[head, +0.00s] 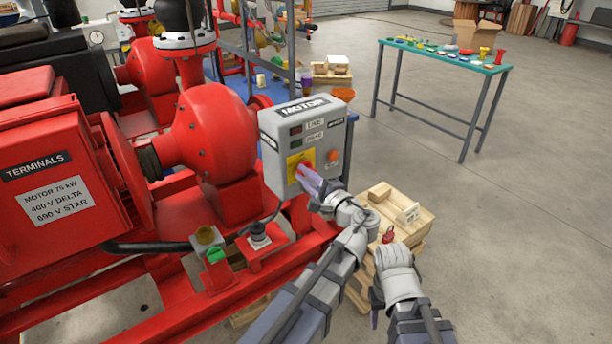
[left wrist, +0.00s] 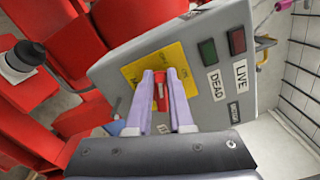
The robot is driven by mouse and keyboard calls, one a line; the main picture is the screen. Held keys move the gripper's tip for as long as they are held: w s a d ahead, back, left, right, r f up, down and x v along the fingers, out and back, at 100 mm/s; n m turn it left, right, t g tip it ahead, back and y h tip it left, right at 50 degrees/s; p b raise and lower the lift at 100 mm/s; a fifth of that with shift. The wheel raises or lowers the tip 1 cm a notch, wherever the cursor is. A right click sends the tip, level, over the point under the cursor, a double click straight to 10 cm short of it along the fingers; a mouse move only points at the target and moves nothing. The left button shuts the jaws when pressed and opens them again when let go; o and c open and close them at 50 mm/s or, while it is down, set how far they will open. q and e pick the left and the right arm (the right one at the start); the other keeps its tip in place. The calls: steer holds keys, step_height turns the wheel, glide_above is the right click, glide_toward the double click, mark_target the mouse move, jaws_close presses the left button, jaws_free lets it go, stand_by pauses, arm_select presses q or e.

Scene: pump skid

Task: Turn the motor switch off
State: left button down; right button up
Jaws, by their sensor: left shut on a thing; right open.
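The motor switch is a red handle (head: 305,170) on a yellow plate (head: 293,165) on the front of the grey MOTOR box (head: 272,133). In the left wrist view the red handle (left wrist: 161,92) sits between the fingertips, in front of the yellow plate (left wrist: 181,62). My left gripper (head: 308,178) is shut on the handle, and its fingers hide part of the plate's markings. I cannot read the handle's position. My right gripper (head: 376,303) is low, right of the left arm, away from the box, and open.
The box carries LIVE and DEAD labels beside a red window (left wrist: 237,41) and a green window (left wrist: 207,51), and an orange button (head: 333,155). Red pump machinery (head: 205,130) stands left. Open floor lies beyond, before a green-topped table (head: 440,58).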

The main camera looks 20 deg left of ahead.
arm_select(q)
steer(key=shift+s+f+n+b, duration=0.15)
steer(key=shift+f+n, duration=0.1)
steer(key=shift+n, duration=0.65)
steer(key=shift+w+f+n+b, duration=0.1)
steer(key=shift+f+n+b, duration=0.1)
steer(key=shift+n, duration=0.7)
steer(key=c, duration=0.8)
jaws_free()
steer(key=shift+s, duration=0.1)
